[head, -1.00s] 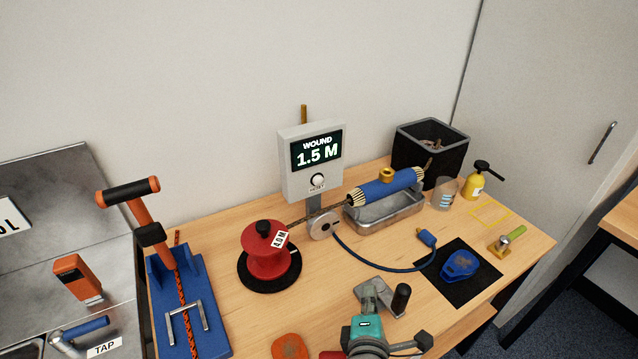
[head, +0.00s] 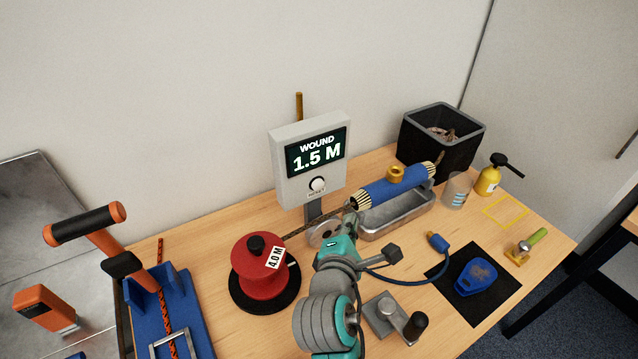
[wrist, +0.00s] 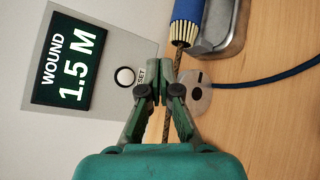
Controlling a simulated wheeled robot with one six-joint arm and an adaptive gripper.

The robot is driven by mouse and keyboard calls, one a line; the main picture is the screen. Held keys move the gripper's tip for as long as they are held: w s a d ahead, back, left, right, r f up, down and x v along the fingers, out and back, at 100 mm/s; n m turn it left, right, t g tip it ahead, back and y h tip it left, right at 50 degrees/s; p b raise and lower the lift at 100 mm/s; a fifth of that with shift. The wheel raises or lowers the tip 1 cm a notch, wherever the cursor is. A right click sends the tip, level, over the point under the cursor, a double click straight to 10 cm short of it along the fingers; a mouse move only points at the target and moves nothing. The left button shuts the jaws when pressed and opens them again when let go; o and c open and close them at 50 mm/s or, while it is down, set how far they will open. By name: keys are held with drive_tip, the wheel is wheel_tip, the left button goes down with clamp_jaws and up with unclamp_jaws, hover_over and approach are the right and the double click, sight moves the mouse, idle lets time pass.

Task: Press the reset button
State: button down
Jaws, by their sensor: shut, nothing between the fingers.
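The reset button (head: 317,185) is a round white knob below the display on a grey counter box (head: 281,168). The screen reads "WOUND 1.5 M". In the wrist view the button (wrist: 125,76) stands out at the box's edge beside the partly covered "RESET" label. My gripper (wrist: 160,93) is shut and empty, its fingertips a little right of the button in that view and apart from it. In the head view my gripper (head: 350,215) is below and to the right of the button, in front of the counter's metal wheel (head: 320,234), which it partly hides.
A rope runs from the red spool (head: 262,270) behind my gripper to the blue roller (head: 385,190) over a metal tray (head: 412,212). A blue cable curves right. A cranked block (head: 384,313) stands near the front. The wall behind the counter is bare.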

drive_tip(key=w+a, duration=0.5)
drive_tip(key=w, duration=0.2)
drive_tip(key=shift+w, duration=0.15)
idle(0.3)
drive_tip(key=shift+w, duration=0.15)
idle(1.3)
drive_tip(key=shift+w+a, duration=0.2)
drive_tip(key=shift+w+a, duration=0.3)
drive_tip(key=shift+w, duration=0.15)
idle(1.0)
drive_tip(key=shift+s, duration=0.1)
idle(0.3)
drive_tip(key=shift+s+d, duration=0.55)
drive_tip(key=shift+s, duration=0.15)
drive_tip(key=shift+s+d, duration=0.7)
drive_tip(key=shift+s, duration=0.35)
drive_tip(key=shift+s+d, duration=0.7)
drive_tip(key=shift+s, duration=0.35)
